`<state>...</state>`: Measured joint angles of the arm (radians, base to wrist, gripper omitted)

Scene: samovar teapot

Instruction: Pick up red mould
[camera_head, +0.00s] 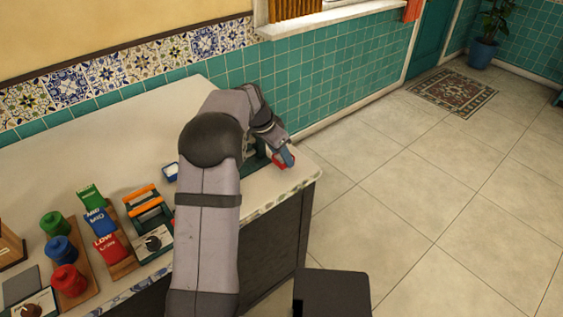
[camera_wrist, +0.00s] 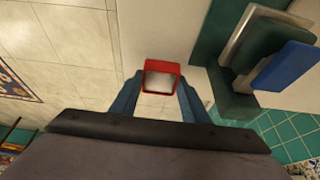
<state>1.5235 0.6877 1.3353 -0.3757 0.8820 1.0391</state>
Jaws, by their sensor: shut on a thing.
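The red mould (camera_wrist: 162,67) is a small square piece with a red rim and a pale inside. In the wrist view it sits between the two blue fingertips of my gripper (camera_wrist: 161,90), which is shut on it. In the head view the red mould (camera_head: 278,163) shows as a small red patch beside my gripper (camera_head: 288,158), near the right end of the counter. My arm hides part of the area around it. I cannot tell whether the mould touches the counter.
A green stand with a blue part (camera_wrist: 285,66) is close by on the right in the wrist view. The counter (camera_head: 110,135) also holds a small blue-and-white tray (camera_head: 171,172), a rack of coloured blocks (camera_head: 100,222) and several round knobs at left.

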